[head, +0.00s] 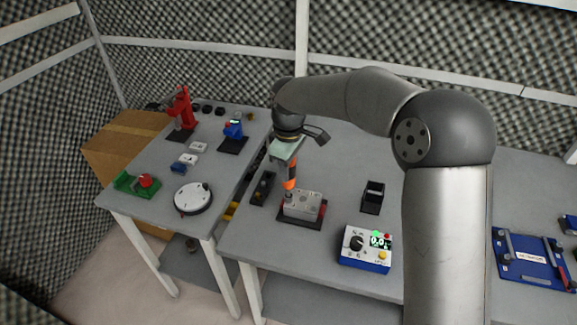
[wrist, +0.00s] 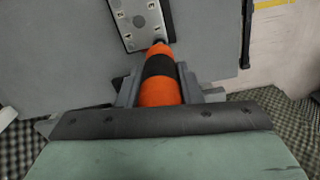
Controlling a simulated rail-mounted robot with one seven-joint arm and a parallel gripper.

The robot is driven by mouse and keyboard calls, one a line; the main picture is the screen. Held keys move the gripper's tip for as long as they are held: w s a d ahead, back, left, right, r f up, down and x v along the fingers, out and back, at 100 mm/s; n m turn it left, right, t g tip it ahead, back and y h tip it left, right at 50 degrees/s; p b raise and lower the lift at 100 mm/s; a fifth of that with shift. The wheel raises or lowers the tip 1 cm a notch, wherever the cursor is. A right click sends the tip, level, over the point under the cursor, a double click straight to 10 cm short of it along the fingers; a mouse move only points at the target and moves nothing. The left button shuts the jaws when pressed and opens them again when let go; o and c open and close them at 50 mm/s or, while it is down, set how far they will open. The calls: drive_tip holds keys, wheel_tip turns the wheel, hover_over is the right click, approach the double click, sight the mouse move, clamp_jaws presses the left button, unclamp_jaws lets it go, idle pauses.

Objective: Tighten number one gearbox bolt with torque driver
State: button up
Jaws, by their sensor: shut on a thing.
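My gripper (head: 287,160) points down over the right-hand table and is shut on the torque driver (head: 290,183), which has an orange and black body. In the wrist view the driver (wrist: 159,72) sits between the jaws and points away from the camera. Its dark tip is at the near right corner of the grey gearbox (wrist: 137,22). In the head view the gearbox (head: 302,206) sits in a dark holder with red at the side, and the tip is at its back left corner. The driver hides that corner's bolt; I cannot tell whether the tip touches it. Number marks show on the gearbox top.
A white and blue control box (head: 366,249) with a lit green display stands in front right of the gearbox. A black holder (head: 372,197) stands right, and a dark stand (head: 262,188) left. The left table holds a round white device (head: 193,198) and several other items.

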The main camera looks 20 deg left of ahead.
drive_tip(key=shift+f, duration=0.7)
idle(1.8)
drive_tip(key=shift+r, duration=0.1)
drive_tip(key=shift+r+p, duration=1.75)
drive_tip(key=shift+r, duration=0.75)
